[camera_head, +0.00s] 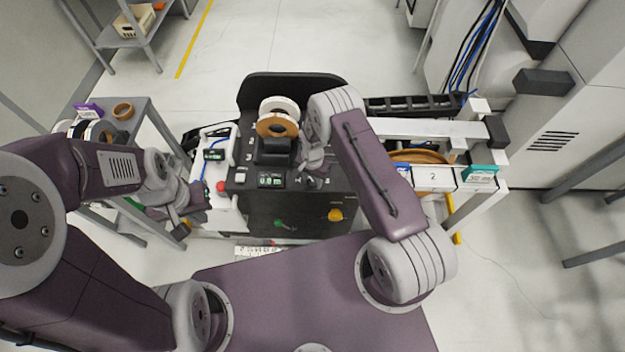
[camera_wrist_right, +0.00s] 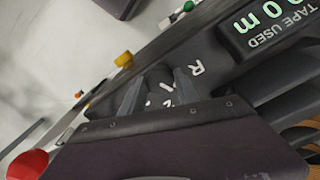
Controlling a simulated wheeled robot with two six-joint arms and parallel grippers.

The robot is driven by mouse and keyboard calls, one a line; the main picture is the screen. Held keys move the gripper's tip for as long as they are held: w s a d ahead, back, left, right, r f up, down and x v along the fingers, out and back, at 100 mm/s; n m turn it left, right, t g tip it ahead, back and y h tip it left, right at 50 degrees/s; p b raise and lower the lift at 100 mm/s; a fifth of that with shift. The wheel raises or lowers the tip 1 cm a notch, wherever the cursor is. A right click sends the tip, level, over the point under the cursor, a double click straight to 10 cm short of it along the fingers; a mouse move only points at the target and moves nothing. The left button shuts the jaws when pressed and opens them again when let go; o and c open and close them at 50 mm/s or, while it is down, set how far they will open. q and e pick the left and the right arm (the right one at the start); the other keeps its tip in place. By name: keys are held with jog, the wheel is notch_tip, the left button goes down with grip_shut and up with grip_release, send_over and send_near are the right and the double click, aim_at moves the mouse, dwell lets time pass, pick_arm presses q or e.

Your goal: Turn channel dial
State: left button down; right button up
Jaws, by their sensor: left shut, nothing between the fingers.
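The black machine (camera_head: 305,210) stands in the middle of the head view, with a small display (camera_head: 270,180) on its front. My right gripper (camera_head: 314,178) is at the top front edge of the machine, right of the display. In the right wrist view my right gripper (camera_wrist_right: 158,90) has its two fingers apart, one on each side of a dark part among white marks, including an "R" (camera_wrist_right: 197,68). The channel dial is mostly hidden there, and I cannot tell whether the fingers touch it. My left gripper (camera_head: 190,212) is shut and empty, left of the machine.
A white unit with a red button (camera_head: 221,186) stands left of the machine. A yellow knob (camera_head: 335,215) and a green handle (camera_head: 280,224) are on the machine's front. Tape rolls (camera_head: 277,126) sit on top. A grey cart (camera_head: 150,125) stands at the left, a white rail (camera_head: 430,128) at the right.

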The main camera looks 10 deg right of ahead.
grip_shut()
jog(key=n+b, duration=0.2)
jog(key=n, duration=0.1)
jog(key=shift+f, duration=0.1)
jog(key=n+b, duration=0.2)
jog(key=n, duration=0.1)
jog(key=shift+n+b, duration=0.6)
jog(key=shift+n, duration=0.9)
jog(key=o, duration=1)
grip_release()
